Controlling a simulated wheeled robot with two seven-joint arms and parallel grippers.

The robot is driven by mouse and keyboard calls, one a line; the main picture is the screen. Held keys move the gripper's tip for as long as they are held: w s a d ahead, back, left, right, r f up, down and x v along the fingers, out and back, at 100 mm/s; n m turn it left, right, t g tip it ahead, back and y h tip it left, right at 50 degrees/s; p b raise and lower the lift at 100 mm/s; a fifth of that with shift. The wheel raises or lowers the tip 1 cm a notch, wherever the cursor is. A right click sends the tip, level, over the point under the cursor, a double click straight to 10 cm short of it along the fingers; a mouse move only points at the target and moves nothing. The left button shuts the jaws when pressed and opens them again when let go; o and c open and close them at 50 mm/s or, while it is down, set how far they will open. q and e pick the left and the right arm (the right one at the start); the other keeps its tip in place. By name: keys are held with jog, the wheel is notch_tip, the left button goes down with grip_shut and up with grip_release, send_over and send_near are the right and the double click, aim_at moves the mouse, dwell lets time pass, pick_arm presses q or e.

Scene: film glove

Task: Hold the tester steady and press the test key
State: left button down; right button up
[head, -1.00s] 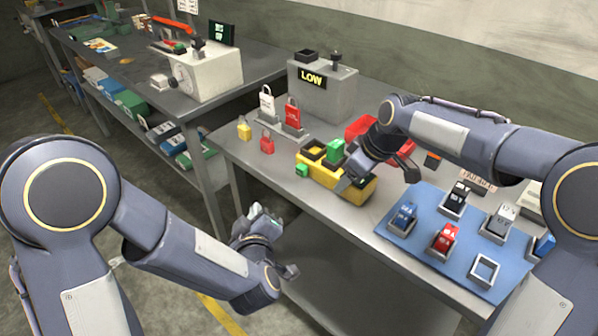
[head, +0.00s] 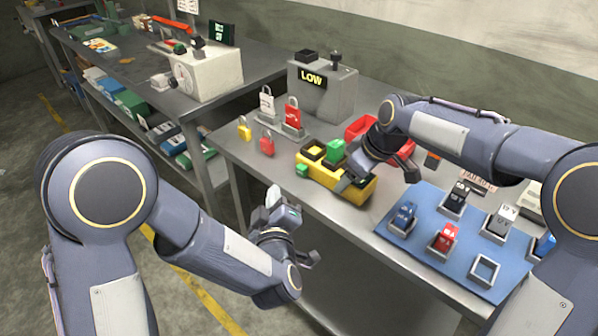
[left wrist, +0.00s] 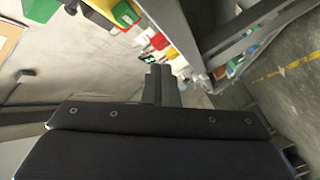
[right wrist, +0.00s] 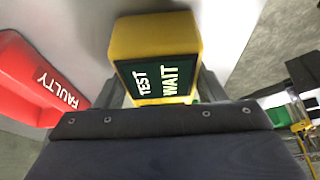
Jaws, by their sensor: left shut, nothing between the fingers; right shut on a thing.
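The yellow tester (head: 318,171) lies on the workbench, with a green block (head: 336,150) standing in its top and a smaller green part (head: 302,170) at its left end. I cannot tell which is the test key. My right gripper (head: 349,182) is shut on the tester's right end. In the right wrist view, the tester (right wrist: 155,38) sits between the fingers, and its dark screen (right wrist: 160,77) reads TEST WAIT. My left gripper (head: 274,197) is shut and empty, in front of the bench edge, apart from the tester. Its closed fingers show in the left wrist view (left wrist: 160,82).
A red bin (head: 360,127), marked FAULTY in the right wrist view (right wrist: 40,80), stands behind the tester. A blue mat (head: 420,255) with battery-like blocks in holders is at right.

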aim_at(290, 193)
pick_arm(q)
jog(key=shift+w+d, duration=1.75)
jog(key=shift+w, duration=0.15)
dwell(0.7)
jog(key=shift+w+d, duration=0.25)
jog(key=shift+w, duration=0.05)
jog(key=shift+w+d, duration=0.35)
dwell(0.8)
dwell(0.4)
jog(key=shift+s+a, duration=0.65)
jog(key=shift+s, duration=0.05)
jog(key=s+a, duration=0.1)
jog(key=s, duration=0.1)
jog(key=s+a, duration=0.1)
jog(key=a, duration=0.1)
jog(key=shift+s+a, duration=0.2)
jog(key=shift+s, duration=0.15)
